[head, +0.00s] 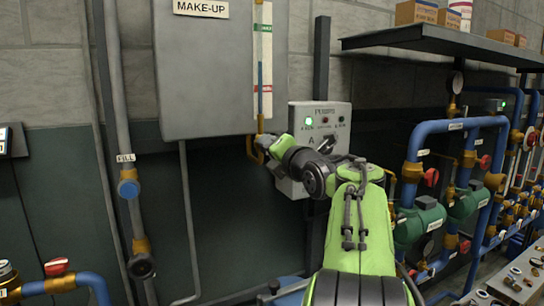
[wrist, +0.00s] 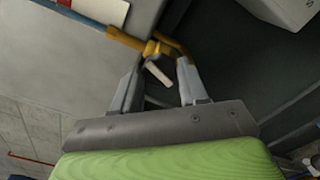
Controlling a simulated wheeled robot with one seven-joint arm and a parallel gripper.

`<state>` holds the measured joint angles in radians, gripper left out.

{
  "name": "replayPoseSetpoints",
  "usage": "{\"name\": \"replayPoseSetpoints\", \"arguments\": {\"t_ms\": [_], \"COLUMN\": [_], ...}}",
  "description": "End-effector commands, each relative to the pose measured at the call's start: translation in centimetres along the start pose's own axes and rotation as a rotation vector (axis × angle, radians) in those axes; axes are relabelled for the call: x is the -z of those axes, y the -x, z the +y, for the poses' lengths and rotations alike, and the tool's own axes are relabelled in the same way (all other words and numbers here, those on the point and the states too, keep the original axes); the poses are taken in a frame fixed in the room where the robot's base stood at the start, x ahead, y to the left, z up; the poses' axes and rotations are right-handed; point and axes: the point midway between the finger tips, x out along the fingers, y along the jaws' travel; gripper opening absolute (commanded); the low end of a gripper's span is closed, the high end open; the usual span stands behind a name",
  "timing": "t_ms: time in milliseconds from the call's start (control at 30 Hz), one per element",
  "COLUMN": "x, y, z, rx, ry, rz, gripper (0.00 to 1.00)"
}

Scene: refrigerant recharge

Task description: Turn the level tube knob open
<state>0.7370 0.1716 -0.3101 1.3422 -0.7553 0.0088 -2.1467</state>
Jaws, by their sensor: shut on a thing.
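The level tube (head: 261,65) runs down the front of the grey make-up tank (head: 208,75), with blue in its lower part. It ends in a brass fitting (head: 260,124), also at the top of the wrist view (wrist: 128,40). My gripper (head: 267,143) is at this fitting, just below the tank. In the wrist view my gripper's fingers (wrist: 161,62) stand on both sides of the level tube knob (wrist: 158,74), a short pale bar at the brass fitting, and are shut on it. In the head view my gripper hides most of the knob.
A control box (head: 320,120) with a lit green lamp and a black selector stands close to the right of my gripper. Blue pipes with green pumps (head: 420,218) fill the right. A shelf (head: 440,42) hangs above.

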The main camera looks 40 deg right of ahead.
Motion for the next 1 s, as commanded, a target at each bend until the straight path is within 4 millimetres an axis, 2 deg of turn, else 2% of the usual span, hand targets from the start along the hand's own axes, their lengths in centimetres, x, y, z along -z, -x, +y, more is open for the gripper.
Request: {"name": "replayPoseSetpoints", "arguments": {"t_ms": [267, 400, 500, 533, 633, 900, 1000], "x": [0.1, 0.2, 0.1, 0.1, 0.0, 0.0, -0.1], "y": [-0.1, -0.1, -0.1, -0.1, -0.1, 0.1, 1.1], "z": [-0.3, -0.5, -0.3, -0.3, -0.2, -0.1, 0.0], "rx": [0.007, 0.007, 0.007, 0.007, 0.006, 0.003, 0.002], "ry": [0.016, 0.121, 0.309, 0.300, 0.296, 0.294, 0.293], "rz": [0.004, 0.003, 0.005, 0.005, 0.004, 0.002, 0.001], "gripper": [0.07, 0.07, 0.07, 0.48, 0.63, 0.63, 0.63]}}
